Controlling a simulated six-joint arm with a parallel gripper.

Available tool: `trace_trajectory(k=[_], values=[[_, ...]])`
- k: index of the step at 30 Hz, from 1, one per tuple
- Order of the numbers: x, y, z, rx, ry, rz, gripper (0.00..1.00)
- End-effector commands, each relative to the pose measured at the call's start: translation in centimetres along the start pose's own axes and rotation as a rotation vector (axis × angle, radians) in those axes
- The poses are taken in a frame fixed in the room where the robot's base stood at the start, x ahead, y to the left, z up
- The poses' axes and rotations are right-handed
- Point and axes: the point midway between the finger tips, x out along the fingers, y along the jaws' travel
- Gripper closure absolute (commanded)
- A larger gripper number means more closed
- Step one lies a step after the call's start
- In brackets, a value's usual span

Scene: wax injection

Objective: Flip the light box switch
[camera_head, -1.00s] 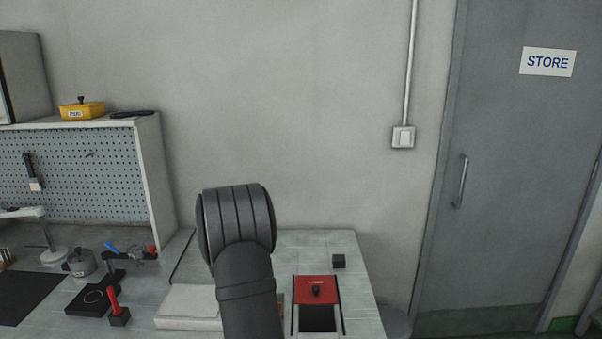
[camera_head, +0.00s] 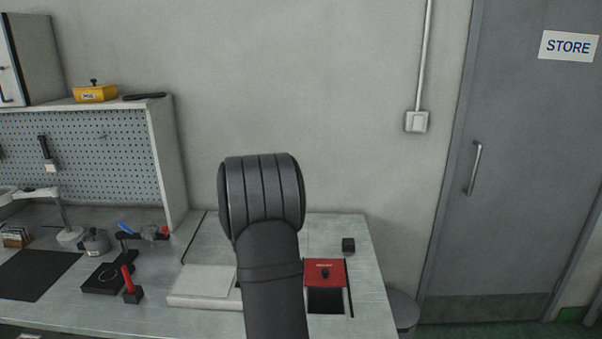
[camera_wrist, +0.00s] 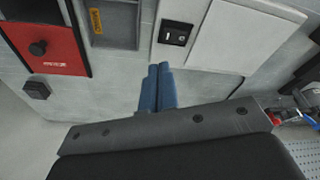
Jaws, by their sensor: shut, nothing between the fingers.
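The light box (camera_head: 205,282) is a flat white panel on the bench, partly behind my arm in the head view. In the wrist view its pale panel (camera_wrist: 240,35) is at the upper right. A black rocker switch (camera_wrist: 174,33) sits on the pale strip at the panel's left. My gripper (camera_wrist: 160,68) shows two blue fingers pressed together, with nothing between them. The fingertips appear just below the switch in the wrist view; I cannot tell whether they touch anything. The gripper is hidden in the head view.
A red unit with a black knob (camera_head: 325,272) and a small black block (camera_head: 348,245) are right of my arm. A grey tray with an orange label (camera_wrist: 110,25) lies beside the switch. Tools and a black mat (camera_head: 35,274) are at left.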

Motion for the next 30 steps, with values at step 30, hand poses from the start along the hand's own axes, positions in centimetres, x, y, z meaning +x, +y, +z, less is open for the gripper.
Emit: trace_trajectory(k=[30], values=[[-5.7,-3.3,0.0,0.435,0.071,0.109,1.0]])
